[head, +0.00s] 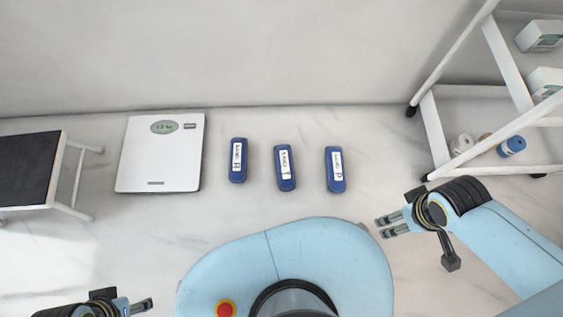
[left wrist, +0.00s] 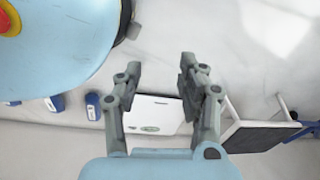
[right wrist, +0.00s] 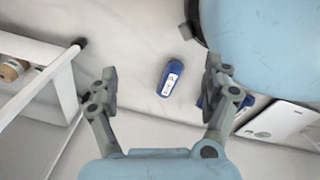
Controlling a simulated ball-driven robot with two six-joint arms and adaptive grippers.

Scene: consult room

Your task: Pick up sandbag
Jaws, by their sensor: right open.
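Three blue sandbags with white labels lie in a row on the floor: a left one (head: 238,160), a middle one (head: 285,168) and a right one (head: 335,170). My right gripper (head: 378,228) is open and empty, below and right of the right sandbag. In the right wrist view one sandbag (right wrist: 170,78) shows between the open fingers, beyond them and apart from them; another is partly hidden behind the right-hand finger. My left gripper (head: 150,304) is at the bottom left, far from the sandbags; in the left wrist view its fingers (left wrist: 158,75) are spread with nothing between them.
A white scale (head: 160,180) lies left of the sandbags. A dark-topped step stool (head: 28,170) stands at the far left. A white shelf rack (head: 435,135) with rolls and boxes stands at the right. The wall runs behind; floor around the sandbags is clear.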

